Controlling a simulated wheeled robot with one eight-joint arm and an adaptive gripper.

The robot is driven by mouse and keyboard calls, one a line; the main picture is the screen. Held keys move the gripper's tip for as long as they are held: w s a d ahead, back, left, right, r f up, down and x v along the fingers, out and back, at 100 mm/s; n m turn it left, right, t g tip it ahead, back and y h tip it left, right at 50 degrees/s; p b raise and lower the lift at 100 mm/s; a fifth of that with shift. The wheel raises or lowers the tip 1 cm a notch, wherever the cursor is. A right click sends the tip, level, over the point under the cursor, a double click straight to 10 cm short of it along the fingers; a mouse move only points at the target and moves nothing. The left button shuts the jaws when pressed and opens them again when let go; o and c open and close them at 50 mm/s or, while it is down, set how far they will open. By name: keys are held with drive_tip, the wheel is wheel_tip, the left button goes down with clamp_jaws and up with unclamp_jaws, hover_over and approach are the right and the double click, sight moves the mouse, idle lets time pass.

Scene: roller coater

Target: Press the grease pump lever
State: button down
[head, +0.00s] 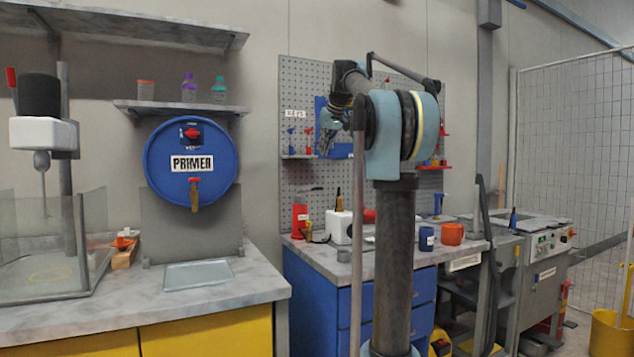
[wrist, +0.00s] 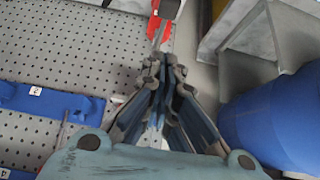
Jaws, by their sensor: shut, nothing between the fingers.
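A red upright body (head: 300,219), which looks like the grease pump, stands at the left end of the blue workbench. A thin dark bar (head: 311,188), perhaps its lever, shows just above it against the pegboard. My gripper (head: 328,142) is up in front of the pegboard, above the bench and higher than the red body. In the wrist view my gripper (wrist: 163,65) is shut and empty, its fingertips together. Beyond them a red part (wrist: 167,8) with a thin grey rod shows at the top edge; I cannot tell for sure whether it is the pump. My arm hides part of the bench.
The pegboard (head: 290,90) stands close behind my gripper. A blue primer drum (head: 160,165) hangs to the left, and shows large at right in the wrist view (wrist: 280,120). A white box (head: 339,228), a blue mug (head: 426,238) and an orange cup (head: 452,234) stand on the bench.

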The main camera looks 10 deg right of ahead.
drive_tip(key=x, duration=0.9)
drive_tip(key=shift+w+a+f, duration=0.1)
drive_tip(key=shift+w+f, duration=0.05)
drive_tip(key=shift+f, duration=0.1)
wheel_tip(320, 180, down, 3)
drive_tip(key=shift+f, duration=0.65)
drive_tip(key=shift+s, duration=0.25)
wheel_tip(320, 180, down, 7)
drive_tip(key=s+t+y, duration=0.1)
drive_tip(key=t, duration=0.2)
drive_tip(key=shift+s+d+t, duration=0.3)
drive_tip(key=shift+s+d, duration=0.05)
drive_tip(key=shift+d, duration=0.05)
